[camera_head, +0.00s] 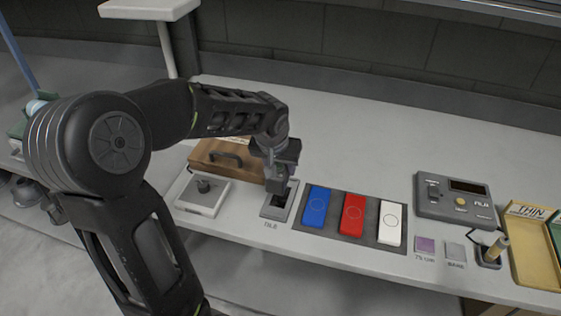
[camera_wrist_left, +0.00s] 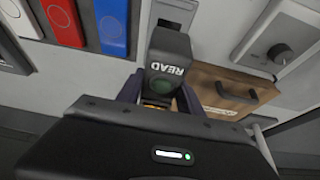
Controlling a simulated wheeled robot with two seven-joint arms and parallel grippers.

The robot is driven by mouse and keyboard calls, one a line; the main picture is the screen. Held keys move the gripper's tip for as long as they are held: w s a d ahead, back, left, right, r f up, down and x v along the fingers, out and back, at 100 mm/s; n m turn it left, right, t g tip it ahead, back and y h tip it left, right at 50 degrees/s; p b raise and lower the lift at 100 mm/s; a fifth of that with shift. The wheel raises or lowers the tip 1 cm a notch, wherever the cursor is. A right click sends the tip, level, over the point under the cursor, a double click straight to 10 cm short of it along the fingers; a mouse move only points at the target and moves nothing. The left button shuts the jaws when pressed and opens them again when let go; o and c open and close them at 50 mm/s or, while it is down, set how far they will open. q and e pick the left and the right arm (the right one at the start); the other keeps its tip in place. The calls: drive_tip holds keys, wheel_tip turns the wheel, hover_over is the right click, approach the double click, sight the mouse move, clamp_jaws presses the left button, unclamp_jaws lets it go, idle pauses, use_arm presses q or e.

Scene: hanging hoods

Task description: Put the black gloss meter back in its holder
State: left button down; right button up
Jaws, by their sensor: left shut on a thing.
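The two dark fingers (camera_wrist_left: 160,90) are on either side of the meter. A grey holder plate (camera_head: 267,213) with a dark slot lies on the counter just below the meter, and part of it shows in the left wrist view (camera_wrist_left: 178,12). The meter covers the upper left part of the slot. I cannot tell whether the meter touches the plate. My right gripper is not in view.
A white box with a knob (camera_head: 203,196) and a brown wooden case (camera_head: 212,155) stand left of the holder. Blue (camera_head: 316,205), red (camera_head: 353,213) and white (camera_head: 390,222) blocks lie in a dark tray to the right. The counter behind is clear.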

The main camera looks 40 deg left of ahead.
use_arm(q)
wheel_tip(320, 180, down, 4)
drive_tip(key=b, duration=0.3)
drive_tip(key=shift+f, duration=0.2)
drive_tip(key=shift+f+b, duration=0.75)
drive_tip(key=shift+b, duration=0.1)
drive_tip(key=shift+f+b, duration=0.55)
drive_tip(key=shift+b, duration=0.2)
drive_tip(key=c, duration=0.7)
unclamp_jaws()
drive_tip(key=shift+f, duration=0.1)
drive_tip(key=shift+v, duration=4)
